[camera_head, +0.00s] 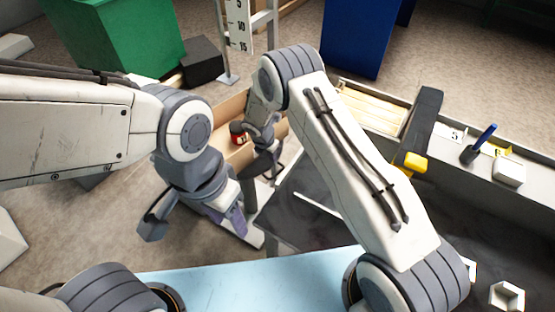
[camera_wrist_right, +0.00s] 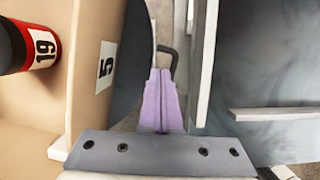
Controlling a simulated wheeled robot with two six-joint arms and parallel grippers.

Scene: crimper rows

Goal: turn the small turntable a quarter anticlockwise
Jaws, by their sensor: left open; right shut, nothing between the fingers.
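I cannot pick out the small turntable with certainty. A dark grey surface with a curved edge (camera_wrist_right: 129,65) shows beside the fingers in the right wrist view, but I cannot tell whether it is the turntable. My right gripper (camera_wrist_right: 160,95) is shut and empty, its purple fingers beside a tan wall labelled 5 (camera_wrist_right: 98,75). In the head view my right gripper (camera_head: 263,168) points down near the tan box (camera_head: 232,107), its fingertips hard to see. My left gripper (camera_head: 237,220) is open, pointing down in front of that box, with its purple fingers partly showing.
A red and black cylinder labelled 19 (camera_wrist_right: 30,47) is in the tan box. A dark table (camera_head: 300,215) lies to the right of my grippers. A grey bench (camera_head: 520,185) at the right holds a blue pen in a dark cup (camera_head: 472,155). Green (camera_head: 120,35) and blue (camera_head: 362,35) bins stand behind.

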